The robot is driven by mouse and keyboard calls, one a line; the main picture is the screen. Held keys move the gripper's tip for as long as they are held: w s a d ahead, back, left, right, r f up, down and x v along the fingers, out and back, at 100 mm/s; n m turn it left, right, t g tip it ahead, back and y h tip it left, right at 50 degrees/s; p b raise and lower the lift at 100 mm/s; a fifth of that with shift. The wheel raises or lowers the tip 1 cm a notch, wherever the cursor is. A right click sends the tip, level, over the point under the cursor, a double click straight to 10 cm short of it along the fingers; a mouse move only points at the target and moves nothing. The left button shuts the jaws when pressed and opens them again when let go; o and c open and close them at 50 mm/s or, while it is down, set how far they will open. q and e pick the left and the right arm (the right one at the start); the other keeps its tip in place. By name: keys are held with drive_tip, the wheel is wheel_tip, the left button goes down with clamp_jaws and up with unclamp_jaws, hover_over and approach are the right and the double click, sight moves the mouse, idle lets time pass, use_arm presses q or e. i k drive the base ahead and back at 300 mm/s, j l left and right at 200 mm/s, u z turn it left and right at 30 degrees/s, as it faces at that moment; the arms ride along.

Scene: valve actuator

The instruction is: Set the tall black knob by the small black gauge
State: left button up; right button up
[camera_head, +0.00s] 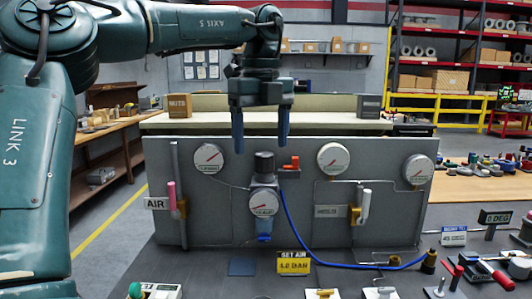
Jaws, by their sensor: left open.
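The tall black knob (264,163) stands upright on top of the air regulator in front of the grey panel. The small black-rimmed gauge (264,203) with a white dial sits just below it, its needle too small to read exactly. My left gripper (261,146) points down with its fingers spread, one on each side in the picture, and its fingertips near the height of the knob's top. I cannot tell how far they are from it in depth. A yellow sign (294,263) reading SET AIR, seemingly 6.0 BAR, stands below. My right gripper is not in view.
A red valve handle (290,163) is close to the knob's right. A blue hose (305,241) runs from there down to the bench. Larger round gauges (333,158) are on the panel. A pink-handled AIR valve (172,196) is at left. Fittings crowd the bench's front and right.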

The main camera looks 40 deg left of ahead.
sight(264, 161)
drive_tip(key=i+j, duration=0.65)
drive_tip(key=j, duration=0.15)
